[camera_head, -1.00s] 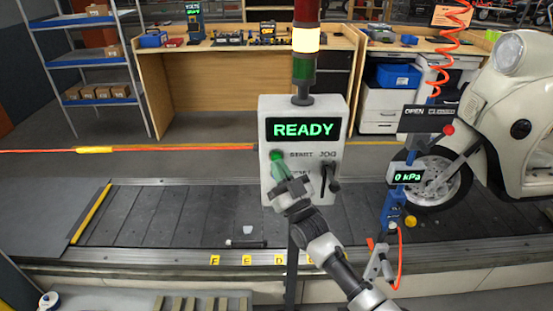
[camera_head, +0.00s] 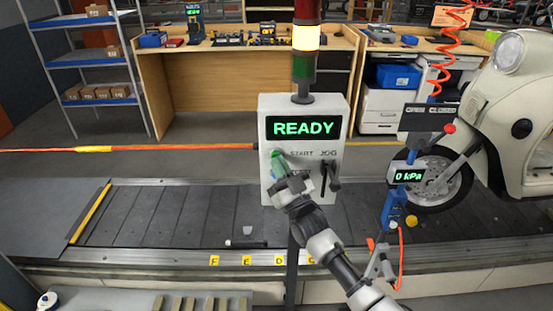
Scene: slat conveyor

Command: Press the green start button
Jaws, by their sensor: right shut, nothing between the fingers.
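The green start button (camera_head: 277,154) is on the left of the grey control box (camera_head: 303,105), beside the word START. The box's display (camera_head: 303,128) reads READY in green. My right gripper (camera_head: 280,165) is shut and empty, with its tips at the button's lower edge. The tips look green and cover part of the button. I cannot tell whether they touch it. The JOG switch (camera_head: 331,172) is to the right of the gripper. The lettering under START is partly hidden by my gripper. My left gripper is not in view.
A cream scooter (camera_head: 500,115) stands at the right, near a blue tool with a 0 kPa display (camera_head: 408,176) and a red coiled hose (camera_head: 445,50).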

